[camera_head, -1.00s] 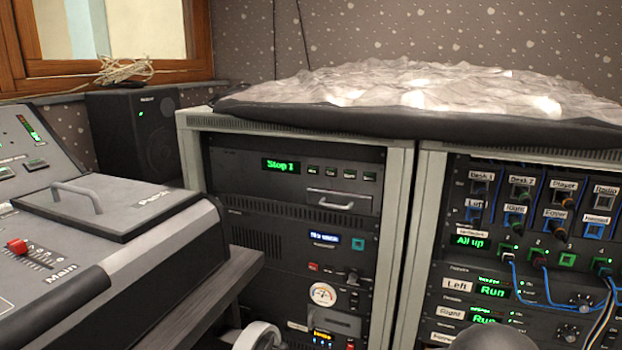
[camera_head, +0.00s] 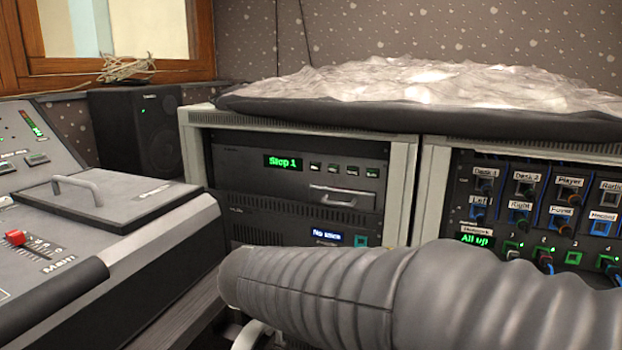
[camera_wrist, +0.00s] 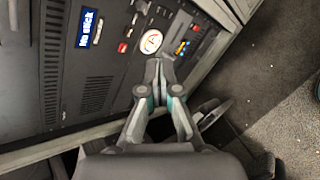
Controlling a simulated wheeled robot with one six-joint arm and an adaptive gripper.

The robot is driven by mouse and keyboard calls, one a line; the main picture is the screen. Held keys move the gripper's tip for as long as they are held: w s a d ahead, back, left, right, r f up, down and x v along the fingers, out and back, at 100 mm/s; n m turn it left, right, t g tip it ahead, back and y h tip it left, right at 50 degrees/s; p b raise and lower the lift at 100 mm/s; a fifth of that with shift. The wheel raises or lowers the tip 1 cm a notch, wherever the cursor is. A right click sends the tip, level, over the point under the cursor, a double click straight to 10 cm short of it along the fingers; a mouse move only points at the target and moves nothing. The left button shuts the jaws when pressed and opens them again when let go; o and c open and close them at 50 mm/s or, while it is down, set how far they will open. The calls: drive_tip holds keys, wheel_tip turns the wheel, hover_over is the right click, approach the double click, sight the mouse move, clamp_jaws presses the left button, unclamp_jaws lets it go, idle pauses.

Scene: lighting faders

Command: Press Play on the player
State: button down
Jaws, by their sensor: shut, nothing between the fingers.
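The player that shows "Stop 1" (camera_head: 283,163) in green sits at the top of the left rack. A row of small green-lit buttons (camera_head: 344,170) is right of that display, with labels too small to read. A handled drawer (camera_head: 333,196) lies below them. My gripper (camera_wrist: 158,64) is shut and empty in the wrist view. It points at lower rack units, near a round white dial (camera_wrist: 151,41) and a blue-lit display (camera_wrist: 89,28). Whether it touches the panel I cannot tell. The player's buttons are not identifiable there. My grey arm hides the gripper in the head view.
A right rack (camera_head: 428,200) holds patch sockets and cables. A mixing desk with a red fader (camera_head: 15,237) stands at left, a black speaker (camera_head: 135,130) behind it. A crumpled plastic-like cover (camera_head: 420,85) lies on the racks. Dark floor (camera_wrist: 265,105) is clear at right.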

sight(315, 168)
drive_tip(key=w+a+r+n+t, duration=0.3)
drive_tip(key=r+n, duration=0.3)
drive_tip(key=r, duration=0.2)
drive_tip(key=w+a+r+n+t+h, duration=0.1)
drive_tip(key=w+a+r+n+t, duration=0.2)
drive_tip(key=w+r+n+t, duration=0.2)
wheel_tip(315, 168, up, 3)
drive_tip(key=shift+a+r+n, duration=0.1)
drive_tip(key=shift+a+n, duration=0.05)
drive_tip(key=shift+n, duration=0.75)
drive_tip(key=shift+w, duration=0.15)
drive_tip(key=x, duration=1.3)
drive_tip(key=shift+w, duration=0.25)
drive_tip(key=shift+w+d, duration=0.15)
drive_tip(key=shift+d, duration=0.1)
